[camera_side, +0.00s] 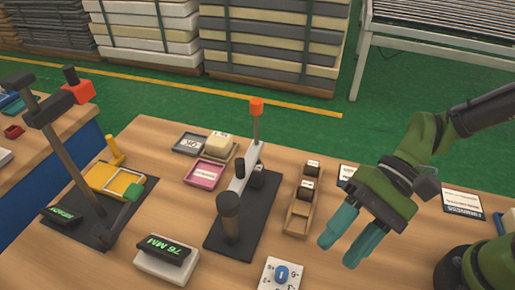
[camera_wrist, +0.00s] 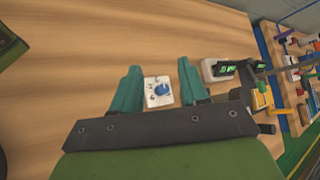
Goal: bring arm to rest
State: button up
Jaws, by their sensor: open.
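My gripper (camera_side: 348,243) is green with two teal fingers. It hangs over the right part of the wooden table (camera_side: 325,263) with its fingers pointing down and to the left. The fingers are apart and nothing is between them. In the wrist view the gripper (camera_wrist: 158,82) shows both fingers spread over the table, with a white dial plate with a blue knob (camera_wrist: 159,91) lying beyond, in the gap between them. In the side view that dial plate (camera_side: 281,275) is at the front edge of the picture, left of the fingers.
A wooden holder with dark blocks (camera_side: 299,215) stands left of my gripper. A black-based fixture with an orange-tipped lever (camera_side: 241,210), a pink tray (camera_side: 206,174) and a 76 MM display (camera_side: 167,258) are further left. A white card (camera_side: 462,202) lies at right. Bare table surrounds the fingers.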

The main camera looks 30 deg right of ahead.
jog(key=w+d+r+n+t+h, duration=0.1)
jog(key=w+d+r+t+h, duration=0.1)
jog(key=d, duration=0.5)
jog(key=w+d+r+n+t+h, duration=0.1)
jog(key=w+d+r+t+h, duration=0.1)
jog(key=d, duration=0.6)
jog(key=w+d+r+n+t+h, duration=0.1)
jog(key=w+d+r+t+h, duration=0.2)
jog(key=d+t, duration=0.3)
jog(key=shift+d+r+h, duration=0.75)
jog(key=shift+d+h, duration=0.15)
jog(key=shift+d, duration=0.25)
